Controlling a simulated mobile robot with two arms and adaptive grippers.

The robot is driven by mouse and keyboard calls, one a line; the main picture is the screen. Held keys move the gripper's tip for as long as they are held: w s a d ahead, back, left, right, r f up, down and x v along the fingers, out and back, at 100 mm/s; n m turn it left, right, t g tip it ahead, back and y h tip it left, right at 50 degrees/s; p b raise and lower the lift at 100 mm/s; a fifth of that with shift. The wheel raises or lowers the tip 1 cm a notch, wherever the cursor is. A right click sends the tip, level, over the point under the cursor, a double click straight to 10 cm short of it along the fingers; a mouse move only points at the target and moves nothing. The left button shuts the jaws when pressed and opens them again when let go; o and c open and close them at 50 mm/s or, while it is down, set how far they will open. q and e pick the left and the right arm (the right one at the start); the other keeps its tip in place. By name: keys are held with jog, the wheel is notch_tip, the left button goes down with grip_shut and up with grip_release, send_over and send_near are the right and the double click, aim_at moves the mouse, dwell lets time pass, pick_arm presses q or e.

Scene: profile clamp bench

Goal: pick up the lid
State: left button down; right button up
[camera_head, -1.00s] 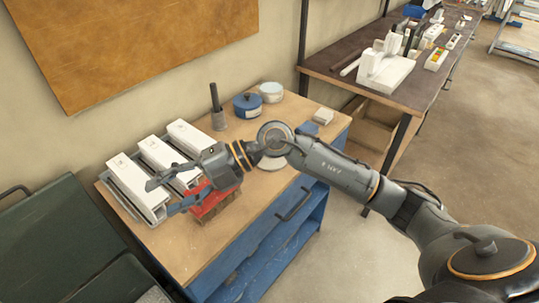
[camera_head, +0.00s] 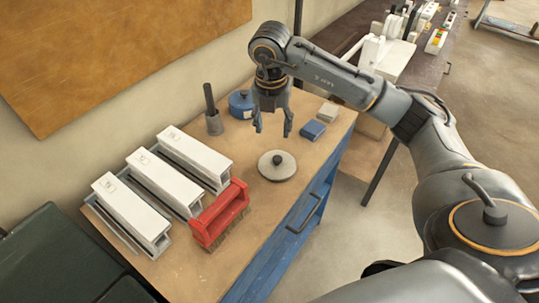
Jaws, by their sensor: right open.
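The lid (camera_head: 268,172) is a round, light grey disc with a dark knob on top. It lies flat on the wooden top of the blue bench (camera_head: 215,262), near its front edge. My right gripper (camera_head: 272,130) points down above the bench, behind the lid in the picture. Its two fingers are spread and nothing is between them. It is apart from the lid, and the lid is fully visible. My left gripper does not show.
Several white profiles (camera_head: 130,208) lie in a clamp rack at the left. A red brush (camera_head: 218,216) stands beside them.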

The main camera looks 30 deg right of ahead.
jog(key=p, duration=0.1)
send_over(277, 158)
jog(key=s+a, duration=0.1)
notch_tip(277, 158, down, 7)
jog(key=shift+a+r, duration=0.1)
jog(key=shift+a, duration=0.05)
jog(key=shift+w+f, duration=0.1)
jog(key=shift+f, duration=0.2)
jog(key=f+p, duration=0.1)
jog(key=d+f+p, duration=0.1)
jog(key=shift+w+f, duration=0.1)
jog(key=shift+f, duration=0.2)
notch_tip(277, 158, down, 2)
jog(key=shift+w+d+f, duration=0.1)
jog(key=shift+w+d, duration=0.05)
jog(key=shift+f, duration=0.15)
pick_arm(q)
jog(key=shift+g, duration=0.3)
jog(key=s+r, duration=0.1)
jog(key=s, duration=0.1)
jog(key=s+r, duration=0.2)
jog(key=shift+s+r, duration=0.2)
pick_arm(e)
grip_shut()
